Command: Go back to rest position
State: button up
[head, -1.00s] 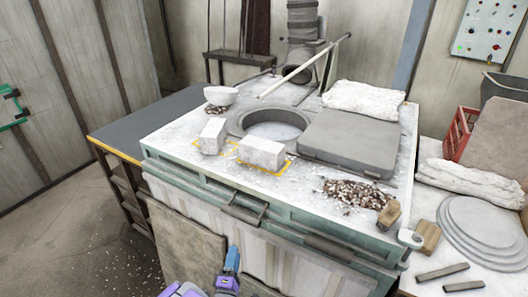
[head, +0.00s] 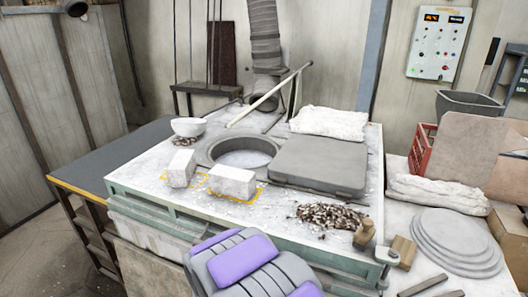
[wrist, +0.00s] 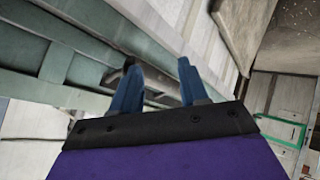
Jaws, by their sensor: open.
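My gripper (wrist: 157,72) shows in the wrist view with its two blue fingers apart and nothing between them. It is beside the green-grey front edge of the furnace bench (wrist: 60,70). In the head view my purple and grey arm rises in front of the bench's front side, and the gripper itself does not show there. A long-handled ladle (head: 262,98) leans across the far side of the round furnace opening (head: 242,158); its cup end cannot be made out.
Two white blocks (head: 181,168) (head: 232,180) stand on yellow-marked spots. A white bowl (head: 188,127), a grey slab lid (head: 318,166) and a pile of scrap (head: 332,215) lie on the bench. A side table with round plates (head: 456,240) is at right. A dark table (head: 110,157) is at left.

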jog(key=s+d+r+m+g+b, duration=0.1)
jog(key=s+d+r+m+g, duration=0.2)
jog(key=s+d, duration=0.6)
jog(key=s+d+r+m+g+h, duration=0.1)
jog(key=s+d+r+m+g, duration=0.2)
jog(key=s+d+r, duration=0.4)
jog(key=s+d+r+m+g+b, duration=0.1)
jog(key=s+d+r+g, duration=0.4)
jog(key=s+d, duration=0.6)
jog(key=s+m, duration=0.1)
jog(key=s, duration=1)
jog(key=shift+s+r+m+g+b, duration=0.2)
jog(key=shift+s+m+g+b, duration=0.1)
jog(key=shift+m+b, duration=0.1)
jog(key=shift+w+a, duration=0.1)
